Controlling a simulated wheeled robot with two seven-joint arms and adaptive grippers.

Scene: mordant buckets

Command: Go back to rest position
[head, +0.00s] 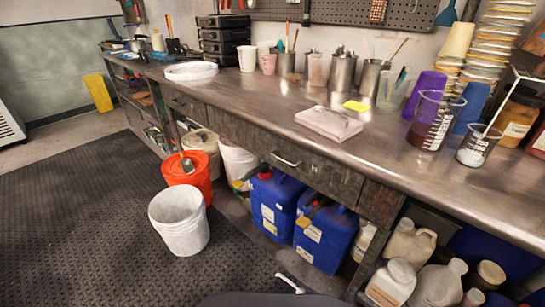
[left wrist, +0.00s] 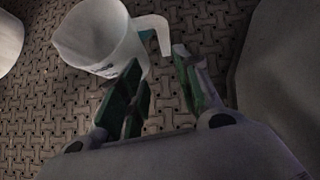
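My left gripper (left wrist: 158,60) shows only in the left wrist view. Its two green-padded fingers are apart, with nothing held between them. A white jug (left wrist: 95,38) with a handle lies beyond the fingertips over the dark patterned floor mat. The handle (left wrist: 157,28) is close to the fingertips in the picture; I cannot tell whether they touch. In the head view a small white piece (head: 290,284), perhaps this handle, shows at the bottom edge. My right gripper is in neither view.
A white bucket (head: 180,225) and an orange bucket (head: 187,172) stand on the floor mat (head: 80,230). Blue canisters (head: 325,238) stand under the long metal workbench (head: 245,105). Beakers (head: 435,120) stand on the bench. The mat at left is clear.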

